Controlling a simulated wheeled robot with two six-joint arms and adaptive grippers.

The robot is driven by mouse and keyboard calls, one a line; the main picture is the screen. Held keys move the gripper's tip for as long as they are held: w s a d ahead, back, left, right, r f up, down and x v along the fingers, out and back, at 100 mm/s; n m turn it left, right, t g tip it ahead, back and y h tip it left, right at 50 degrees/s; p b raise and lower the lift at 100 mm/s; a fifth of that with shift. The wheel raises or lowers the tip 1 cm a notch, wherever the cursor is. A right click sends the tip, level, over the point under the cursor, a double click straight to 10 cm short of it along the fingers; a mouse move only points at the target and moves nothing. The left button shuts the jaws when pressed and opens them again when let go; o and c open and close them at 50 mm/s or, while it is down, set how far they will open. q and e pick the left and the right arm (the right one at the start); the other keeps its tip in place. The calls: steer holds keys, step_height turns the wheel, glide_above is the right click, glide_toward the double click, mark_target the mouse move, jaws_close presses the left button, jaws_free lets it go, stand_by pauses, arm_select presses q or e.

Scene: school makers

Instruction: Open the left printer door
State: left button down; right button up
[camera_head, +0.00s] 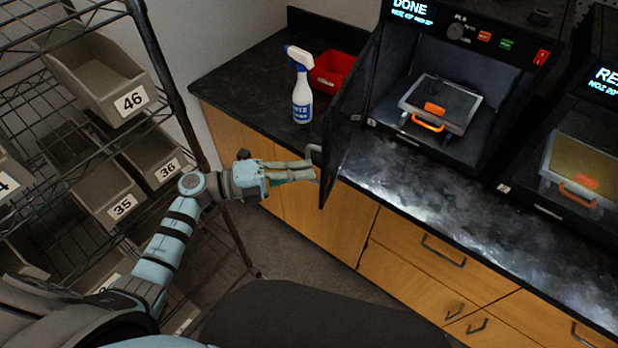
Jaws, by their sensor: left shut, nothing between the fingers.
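The left printer (478,95) stands on the dark counter with its screen reading "DONE". Its dark door (347,118) is swung wide open on the left side and juts out past the counter's front edge. The door's grey handle (314,154) is on its outer face, near the free edge. My left gripper (314,170) is shut and empty, its fingertips at the handle and the door's outer face. I cannot tell whether they touch. Inside the printer, a build plate (440,104) with an orange handle is in plain view. My right gripper is not in view.
A spray bottle (301,92) and a red bin (332,72) stand on the counter behind the door. Another printer (585,165) is at the right. A wire rack with numbered grey bins (103,80) is close on the left. Wooden drawers (440,253) lie below the counter.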

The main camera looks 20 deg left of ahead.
arm_select(q)
steer(key=w+a+g+b, duration=0.1)
steer(key=w+a+b, duration=0.3)
steer(key=a+b, duration=0.4)
steer(key=a, duration=0.3)
steer(key=shift+m+h+b, duration=0.3)
steer(key=shift+b, duration=0.1)
steer(key=shift+w+f, duration=0.1)
